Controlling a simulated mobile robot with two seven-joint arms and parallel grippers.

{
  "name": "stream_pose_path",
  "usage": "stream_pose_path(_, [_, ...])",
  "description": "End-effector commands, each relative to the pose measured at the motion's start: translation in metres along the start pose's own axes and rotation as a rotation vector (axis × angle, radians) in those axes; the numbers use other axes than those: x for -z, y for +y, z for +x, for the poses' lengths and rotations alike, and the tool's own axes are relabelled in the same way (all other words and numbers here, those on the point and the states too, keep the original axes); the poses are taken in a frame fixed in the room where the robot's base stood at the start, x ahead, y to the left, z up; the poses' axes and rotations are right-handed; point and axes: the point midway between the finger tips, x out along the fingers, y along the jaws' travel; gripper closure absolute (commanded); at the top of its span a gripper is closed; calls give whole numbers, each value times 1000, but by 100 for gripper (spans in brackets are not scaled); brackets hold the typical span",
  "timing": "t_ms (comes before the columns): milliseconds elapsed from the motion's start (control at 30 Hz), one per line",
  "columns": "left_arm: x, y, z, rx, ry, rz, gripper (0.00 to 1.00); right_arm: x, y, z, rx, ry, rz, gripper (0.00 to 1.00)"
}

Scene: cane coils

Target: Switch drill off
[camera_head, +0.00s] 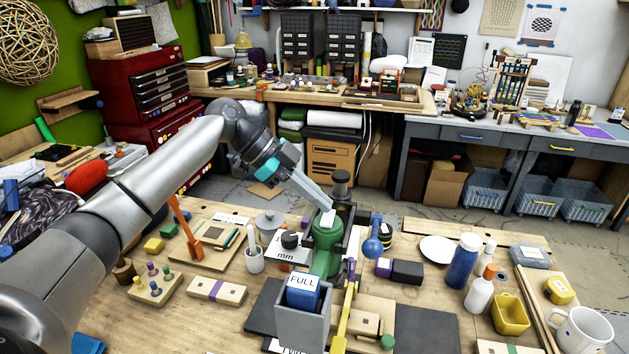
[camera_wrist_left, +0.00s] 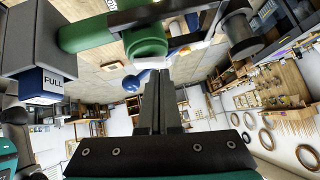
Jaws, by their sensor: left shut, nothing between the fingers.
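The drill (camera_head: 325,240) has a green body and stands on the workbench in the middle of the head view, beside a dark upright part (camera_head: 345,212). Its green body (camera_wrist_left: 145,42) also shows in the left wrist view. A grey box (camera_head: 303,325) holds a blue block (camera_head: 302,297) marked "FULL"; this block (camera_wrist_left: 42,85) shows in the wrist view too. My left gripper (camera_head: 327,205) is shut and empty, its tips just above the drill's top. In the wrist view the closed fingers (camera_wrist_left: 160,85) are near the green body; I cannot tell whether they touch. The drill's switch is not clearly visible.
A white cup (camera_head: 254,259) and a grey pot (camera_head: 269,221) stand left of the drill. A blue bottle (camera_head: 463,260), a white bottle (camera_head: 480,290) and a yellow bin (camera_head: 510,313) stand to the right. A yellow-and-purple tool (camera_head: 346,305) is close in front.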

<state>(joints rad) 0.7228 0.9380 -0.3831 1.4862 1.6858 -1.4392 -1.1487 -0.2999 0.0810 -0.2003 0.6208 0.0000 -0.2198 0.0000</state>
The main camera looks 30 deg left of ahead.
Motion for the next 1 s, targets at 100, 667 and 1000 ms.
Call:
stream_pose_path(100, [-2,0,2,0,0,0,100,0,0,0,0,1,0,32])
stream_pose_path(667, [-9,-2,8,-2,-2,0,100,0,0,1,0,1,0,32])
stream_pose_path(1000, [-8,6,7,-4,-3,-1,100,0,0,-1,0,0,1,32])
